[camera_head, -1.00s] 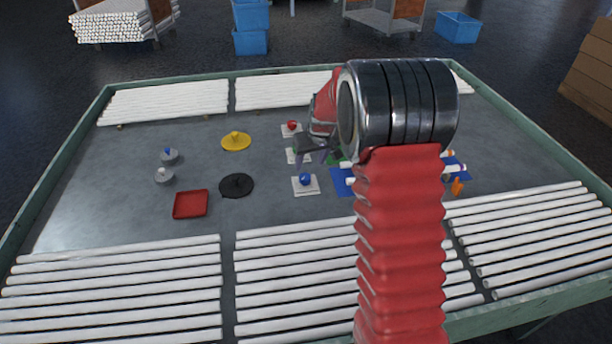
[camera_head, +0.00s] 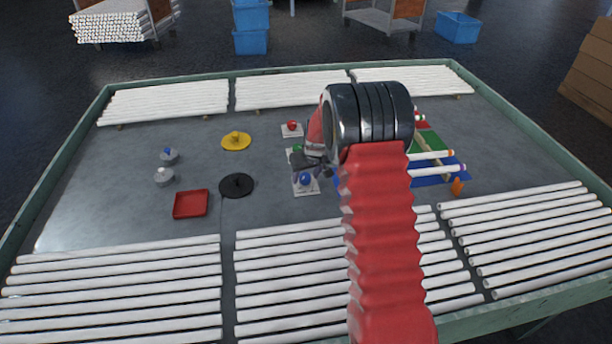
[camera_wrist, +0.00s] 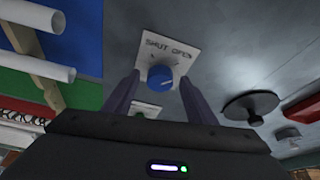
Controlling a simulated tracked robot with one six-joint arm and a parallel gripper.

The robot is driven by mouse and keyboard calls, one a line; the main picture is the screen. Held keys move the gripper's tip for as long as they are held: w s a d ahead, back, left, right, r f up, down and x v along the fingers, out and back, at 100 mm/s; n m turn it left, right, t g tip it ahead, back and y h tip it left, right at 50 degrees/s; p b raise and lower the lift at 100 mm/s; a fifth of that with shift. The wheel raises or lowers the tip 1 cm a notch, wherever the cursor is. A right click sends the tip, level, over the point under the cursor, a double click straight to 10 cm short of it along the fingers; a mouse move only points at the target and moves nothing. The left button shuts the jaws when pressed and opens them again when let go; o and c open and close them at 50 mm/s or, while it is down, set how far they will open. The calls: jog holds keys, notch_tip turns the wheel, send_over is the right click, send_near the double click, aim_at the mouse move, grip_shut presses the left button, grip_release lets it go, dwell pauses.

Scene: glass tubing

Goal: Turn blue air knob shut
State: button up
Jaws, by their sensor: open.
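The blue knob (camera_head: 306,179) sits on a white square plate (camera_head: 304,188) on the grey table. In the wrist view the blue knob (camera_wrist: 160,77) shows between and beyond my fingertips, and its white plate (camera_wrist: 168,45) carries the words SHUT and OPEN. A pale mark shows on the knob's face. My gripper (camera_head: 312,168) is just above the knob in the head view, with its fingers apart and nothing held. In the wrist view my gripper (camera_wrist: 158,88) has one finger to each side of the knob. I cannot tell whether they touch it.
A green knob (camera_head: 297,149) and a red knob (camera_head: 292,125) stand in line behind. A black disc (camera_head: 236,185), yellow disc (camera_head: 236,141) and red tray (camera_head: 190,204) lie left. White tubes on blue and green mats (camera_head: 430,141) lie right.

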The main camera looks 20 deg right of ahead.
jog(key=c, duration=1)
jog(key=shift+c, duration=0.2)
